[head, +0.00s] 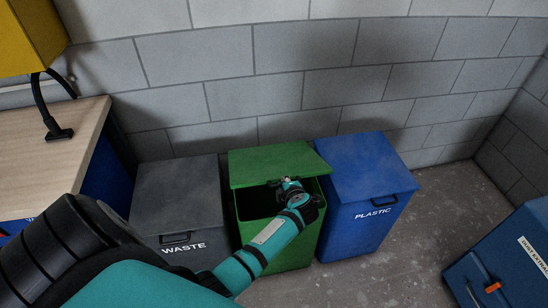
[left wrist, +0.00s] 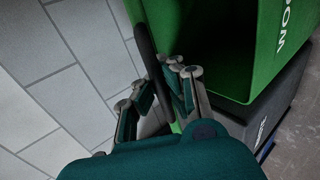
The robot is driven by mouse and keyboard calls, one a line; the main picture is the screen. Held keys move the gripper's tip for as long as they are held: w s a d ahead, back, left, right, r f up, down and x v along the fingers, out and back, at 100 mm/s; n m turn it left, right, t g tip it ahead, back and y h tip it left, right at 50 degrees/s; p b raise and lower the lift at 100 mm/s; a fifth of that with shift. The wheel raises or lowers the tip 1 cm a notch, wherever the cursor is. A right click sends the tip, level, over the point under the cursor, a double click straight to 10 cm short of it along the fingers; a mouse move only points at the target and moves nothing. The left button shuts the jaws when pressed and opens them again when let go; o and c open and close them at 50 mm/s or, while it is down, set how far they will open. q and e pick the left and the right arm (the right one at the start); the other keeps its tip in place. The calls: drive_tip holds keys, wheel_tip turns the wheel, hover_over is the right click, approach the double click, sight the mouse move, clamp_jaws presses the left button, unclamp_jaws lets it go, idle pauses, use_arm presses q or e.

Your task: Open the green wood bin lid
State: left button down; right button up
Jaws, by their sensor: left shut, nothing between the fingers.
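The green bin (head: 300,240) stands between two other bins in the head view. Its green lid (head: 270,160) is tilted up, and a dark opening shows under its front edge. My left gripper (head: 288,182) is at the lid's front edge, shut with nothing held. In the left wrist view the gripper (left wrist: 160,92) is beside a dark bar (left wrist: 146,45), which looks like the lid's handle; contact cannot be told. The bin's open inside and part of its white lettering (left wrist: 288,45) show at the right there. My right gripper is not in view.
A grey waste bin (head: 180,195) stands left of the green bin, a blue plastic bin (head: 365,170) right of it, both with lids down. A block wall (head: 300,60) is close behind. A wooden-topped bench (head: 60,165) is at left, a blue machine (head: 500,260) at right.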

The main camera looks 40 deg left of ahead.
use_arm(q)
drive_tip(key=shift+g+h, duration=0.4)
drive_tip(key=r+p, duration=0.1)
drive_tip(key=p, duration=0.1)
drive_tip(key=w+a+r+p, duration=0.1)
drive_tip(key=r+p, duration=0.1)
drive_tip(key=a+r+p, duration=0.1)
drive_tip(key=r+p, duration=0.1)
drive_tip(key=shift+w, duration=0.4)
drive_tip(key=shift+f, duration=0.1)
drive_tip(key=shift+w+a+r+p, duration=0.1)
drive_tip(key=shift+w+r+p, duration=0.05)
drive_tip(key=shift+r+p, duration=0.2)
drive_tip(key=w+a+r+g+h+p, duration=0.1)
drive_tip(key=w+a+r+p, duration=0.2)
drive_tip(key=r+p, duration=0.2)
drive_tip(key=shift+a+r+p, duration=0.2)
drive_tip(key=shift+a+p, duration=0.15)
drive_tip(key=shift+p, duration=0.3)
